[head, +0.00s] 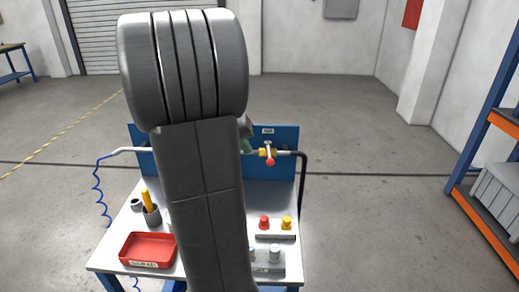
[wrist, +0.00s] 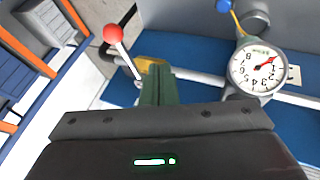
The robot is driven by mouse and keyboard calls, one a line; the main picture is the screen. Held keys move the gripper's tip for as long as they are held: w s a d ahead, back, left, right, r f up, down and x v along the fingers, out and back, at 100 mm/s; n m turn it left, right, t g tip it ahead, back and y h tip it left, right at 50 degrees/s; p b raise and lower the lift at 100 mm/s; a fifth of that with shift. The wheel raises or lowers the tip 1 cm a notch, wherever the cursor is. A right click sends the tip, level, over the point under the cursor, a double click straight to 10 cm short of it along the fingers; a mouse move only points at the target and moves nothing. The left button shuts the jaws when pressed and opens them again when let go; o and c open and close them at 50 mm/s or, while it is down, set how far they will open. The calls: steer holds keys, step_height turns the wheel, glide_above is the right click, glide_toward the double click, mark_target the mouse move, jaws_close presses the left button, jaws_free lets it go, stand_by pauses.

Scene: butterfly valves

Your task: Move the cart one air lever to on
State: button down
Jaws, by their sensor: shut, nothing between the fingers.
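The air lever is a silver rod with a red ball end (wrist: 112,33) in the wrist view. It comes out of a brass-yellow valve body (wrist: 152,65) on a pale pipe. In the head view the red ball (head: 270,161) sits just below the yellow valve body (head: 267,152), and the lever looks crosswise to the pipe. My gripper (wrist: 158,72) has its green fingers shut and empty. They are to the right of the lever rod in the wrist view, overlapping the valve body; I cannot tell whether they touch it. My arm hides most of the gripper in the head view.
A white gauge (wrist: 257,68) stands right of the fingers, with a blue-tipped yellow lever (wrist: 222,5) above it. The cart top (head: 207,189) is partly hidden by my arm. A black hose (head: 303,180) hangs at right.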

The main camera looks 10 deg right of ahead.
mark_target(269, 152)
steer(key=shift+d+f+p, duration=0.15)
steer(key=shift+d+f, duration=0.1)
steer(key=shift+d, duration=0.5)
steer(key=shift+d+f+p, duration=0.2)
steer(key=shift+d+f, duration=0.1)
steer(key=shift+d, duration=0.4)
steer(key=shift+d+f+p, duration=0.15)
steer(key=shift+d+f, duration=0.1)
steer(key=shift+d, duration=0.5)
